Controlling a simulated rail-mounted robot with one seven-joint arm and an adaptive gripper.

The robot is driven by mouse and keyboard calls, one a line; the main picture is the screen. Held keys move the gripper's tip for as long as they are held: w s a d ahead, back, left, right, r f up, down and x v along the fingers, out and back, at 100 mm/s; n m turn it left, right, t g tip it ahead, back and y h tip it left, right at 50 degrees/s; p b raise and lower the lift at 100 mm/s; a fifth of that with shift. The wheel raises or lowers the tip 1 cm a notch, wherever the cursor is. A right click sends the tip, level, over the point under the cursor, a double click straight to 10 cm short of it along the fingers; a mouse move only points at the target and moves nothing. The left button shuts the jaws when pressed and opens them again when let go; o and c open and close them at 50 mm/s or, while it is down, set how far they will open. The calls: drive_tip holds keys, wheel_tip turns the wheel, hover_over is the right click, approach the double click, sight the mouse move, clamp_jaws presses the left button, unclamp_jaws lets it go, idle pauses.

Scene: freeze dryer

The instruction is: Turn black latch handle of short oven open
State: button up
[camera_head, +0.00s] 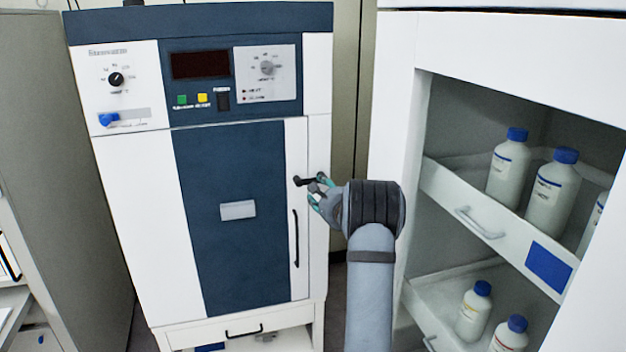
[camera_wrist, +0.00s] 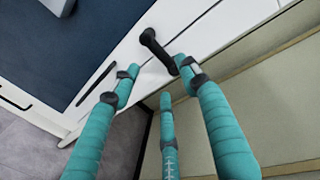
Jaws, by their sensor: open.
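The short oven (camera_head: 150,200) stands at the left of the head view, white with a dark blue door panel. Its black latch handle (camera_head: 308,181) is on the right side of the door front. In the wrist view the latch handle (camera_wrist: 158,50) shows near the top middle, running down to the right toward the fingertips. My gripper (camera_head: 320,190) is open right by the handle, coming from the right. In the wrist view its teal fingers (camera_wrist: 155,80) are spread, with the right fingertip close to the handle's free end. I cannot tell whether they touch.
A long black door handle (camera_head: 296,238) runs vertically below the latch. An open white cabinet (camera_head: 395,100) with drawers of blue-capped bottles (camera_head: 553,190) stands close on the right. A narrow gap separates it from the oven. A grey cabinet (camera_head: 50,150) stands at the left.

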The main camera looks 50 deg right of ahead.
sight(311, 180)
drive_tip(key=p+x, duration=0.3)
drive_tip(key=x, duration=0.6)
drive_tip(key=shift+a+f, duration=0.1)
drive_tip(key=shift+a, duration=0.05)
drive_tip(key=c, duration=0.3)
drive_tip(key=c, duration=0.8)
clamp_jaws()
